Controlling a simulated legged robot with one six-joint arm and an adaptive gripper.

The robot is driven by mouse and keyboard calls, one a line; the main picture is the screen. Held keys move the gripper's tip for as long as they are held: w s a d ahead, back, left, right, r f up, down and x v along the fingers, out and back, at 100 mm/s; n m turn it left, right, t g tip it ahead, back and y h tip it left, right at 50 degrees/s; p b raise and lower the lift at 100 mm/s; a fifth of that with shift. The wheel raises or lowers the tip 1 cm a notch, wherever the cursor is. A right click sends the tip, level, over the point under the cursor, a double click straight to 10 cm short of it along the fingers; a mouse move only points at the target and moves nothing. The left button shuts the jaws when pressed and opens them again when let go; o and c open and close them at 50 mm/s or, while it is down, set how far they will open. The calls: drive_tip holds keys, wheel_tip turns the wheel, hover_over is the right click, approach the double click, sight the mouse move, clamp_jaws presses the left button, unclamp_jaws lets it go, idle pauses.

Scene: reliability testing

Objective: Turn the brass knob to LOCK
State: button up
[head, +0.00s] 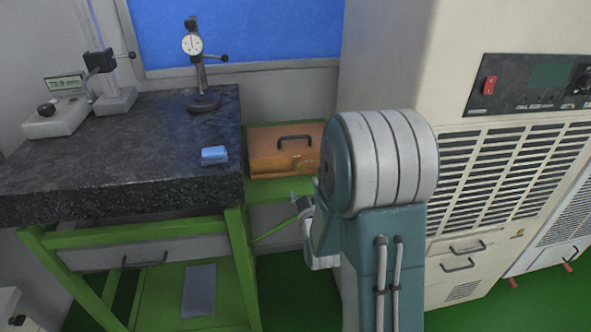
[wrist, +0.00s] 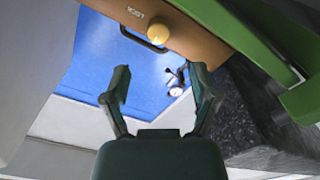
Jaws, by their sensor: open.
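The brass knob (wrist: 156,35) is round and yellow, on the front of a brown wooden box (wrist: 205,35). In the wrist view it lies beyond my fingertips, between their lines and apart from them. A small dark label (wrist: 134,13) sits beside the knob; its lettering is too small to read surely. In the head view the box (head: 262,160) stands low beside the dark bench, and the knob is tiny on its front. My gripper (wrist: 158,72) is open and empty, its two dark fingers spread. In the head view my arm hides most of it.
A dark stone-topped bench (head: 100,150) on a green frame (head: 240,260) stands left of the box. A dial gauge stand (head: 203,80) and a blue block (head: 214,155) are on it. A large cream cabinet (head: 385,60) stands at right. The box has a dark handle (head: 295,140).

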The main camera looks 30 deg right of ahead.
sight(299, 169)
drive_tip(key=x, duration=0.9)
drive_tip(key=shift+f, duration=0.1)
clamp_jaws()
